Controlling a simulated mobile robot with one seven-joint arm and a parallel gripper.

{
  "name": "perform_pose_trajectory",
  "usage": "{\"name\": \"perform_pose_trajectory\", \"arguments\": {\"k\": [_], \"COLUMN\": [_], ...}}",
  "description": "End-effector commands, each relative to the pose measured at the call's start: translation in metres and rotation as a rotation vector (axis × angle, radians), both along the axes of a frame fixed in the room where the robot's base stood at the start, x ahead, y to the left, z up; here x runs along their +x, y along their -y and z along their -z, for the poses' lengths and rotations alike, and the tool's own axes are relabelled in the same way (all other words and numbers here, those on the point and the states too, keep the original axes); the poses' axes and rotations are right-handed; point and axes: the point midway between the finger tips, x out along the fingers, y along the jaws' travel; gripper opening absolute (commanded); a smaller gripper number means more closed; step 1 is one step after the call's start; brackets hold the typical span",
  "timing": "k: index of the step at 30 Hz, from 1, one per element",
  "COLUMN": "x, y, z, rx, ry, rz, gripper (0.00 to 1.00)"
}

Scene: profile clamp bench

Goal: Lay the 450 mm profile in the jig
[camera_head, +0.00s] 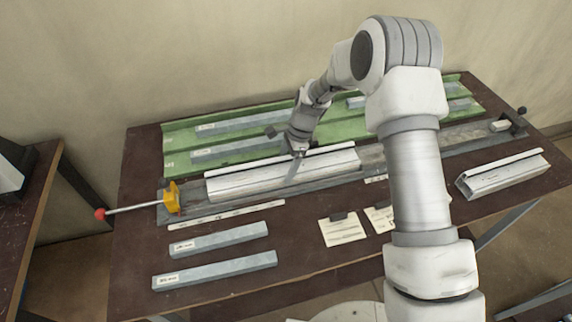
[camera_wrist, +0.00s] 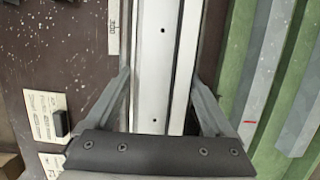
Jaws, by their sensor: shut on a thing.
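A long white-silver profile (camera_head: 245,182) lies lengthwise along the jig's grey bed (camera_head: 385,158), over its left part. I cannot tell whether it rests fully on the bed or hangs slightly above. My gripper (camera_head: 297,152) is at the profile's middle from above. In the wrist view my gripper (camera_wrist: 160,78) has a finger on each side of the pale profile (camera_wrist: 160,45), shut on it. The profile's length marking is not readable. The jig's yellow clamp (camera_head: 172,197), with a red-knobbed lever, stands at the left end, a little left of the profile's end.
Another pale profile (camera_head: 500,175) lies at the table's right. Two labelled grey bars (camera_head: 218,239) lie in front left. A green rack (camera_head: 180,142) with several bars is behind the jig. Paper cards (camera_head: 342,230) lie in front. A dark end stop (camera_head: 515,122) is at the bed's right end.

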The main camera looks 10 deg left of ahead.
Motion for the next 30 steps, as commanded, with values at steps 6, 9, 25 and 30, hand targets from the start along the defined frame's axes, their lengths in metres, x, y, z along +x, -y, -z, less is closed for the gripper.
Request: {"name": "perform_pose_trajectory", "arguments": {"k": [6,9,25,30], "x": [0.001,0.001,0.0,0.005], "y": [-0.001,-0.001,0.0,0.008], "z": [0.0,0.003,-0.004,-0.032], "rx": [0.001,0.001,0.0,0.0], "ry": [0.003,0.002,0.001,0.005], "rz": [0.0,0.0,0.0,0.001], "gripper": [0.0,0.0,1.0,1.0]}}
